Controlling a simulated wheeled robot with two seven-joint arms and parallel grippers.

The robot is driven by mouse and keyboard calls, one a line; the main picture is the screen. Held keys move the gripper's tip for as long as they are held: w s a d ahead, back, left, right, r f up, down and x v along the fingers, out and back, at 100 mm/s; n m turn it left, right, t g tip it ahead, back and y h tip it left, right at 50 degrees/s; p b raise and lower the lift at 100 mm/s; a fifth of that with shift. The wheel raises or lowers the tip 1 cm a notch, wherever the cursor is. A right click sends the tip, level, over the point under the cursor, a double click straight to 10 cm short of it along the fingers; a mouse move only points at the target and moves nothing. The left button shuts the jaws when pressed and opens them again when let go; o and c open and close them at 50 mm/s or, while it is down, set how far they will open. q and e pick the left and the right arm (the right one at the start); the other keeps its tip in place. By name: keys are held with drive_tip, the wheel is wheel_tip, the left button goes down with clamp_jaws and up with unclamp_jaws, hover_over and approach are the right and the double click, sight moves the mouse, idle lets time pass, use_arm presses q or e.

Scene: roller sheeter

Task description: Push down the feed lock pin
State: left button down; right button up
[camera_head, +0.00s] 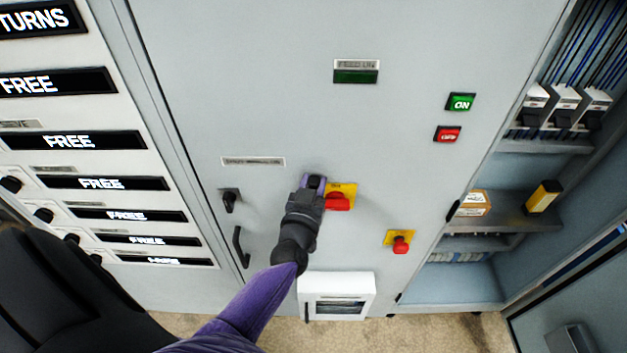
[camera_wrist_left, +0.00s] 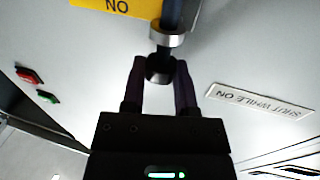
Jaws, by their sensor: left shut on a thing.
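My left gripper (camera_head: 313,183) is at the grey cabinet front in the head view, just left of a red handle (camera_head: 338,202) on a yellow plate. In the left wrist view my left gripper (camera_wrist_left: 159,68) has its two purple fingers on either side of a dark knob (camera_wrist_left: 160,72), shut on it. The knob sits at the end of a dark shaft with a silver collar (camera_wrist_left: 166,40). It looks like the lock pin, but no label on it can be read. In the head view the gripper mostly hides it. My right gripper is not in view.
A dark green indicator (camera_head: 356,77) sits higher on the panel. A black switch (camera_head: 230,201) and a door handle (camera_head: 241,246) are left of my arm. A red button (camera_head: 401,244) is to the right, a white box (camera_head: 337,296) below. An open cabinet (camera_head: 470,295) stands at right.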

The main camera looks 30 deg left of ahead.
use_arm(q)
wheel_tip(320, 180, down, 2)
drive_tip(key=shift+s+d+f+b, duration=0.1)
drive_tip(key=shift+f+b, duration=0.05)
drive_tip(key=shift+b, duration=0.25)
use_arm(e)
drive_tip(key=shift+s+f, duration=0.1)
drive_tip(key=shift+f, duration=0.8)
use_arm(q)
drive_tip(key=c, duration=0.7)
unclamp_jaws()
drive_tip(key=shift+f, duration=0.1)
drive_tip(key=o, duration=0.3)
drive_tip(key=shift+o, duration=0.2)
drive_tip(key=v, duration=0.9)
drive_tip(key=shift+s+p, duration=0.3)
drive_tip(key=shift+s, duration=0.1)
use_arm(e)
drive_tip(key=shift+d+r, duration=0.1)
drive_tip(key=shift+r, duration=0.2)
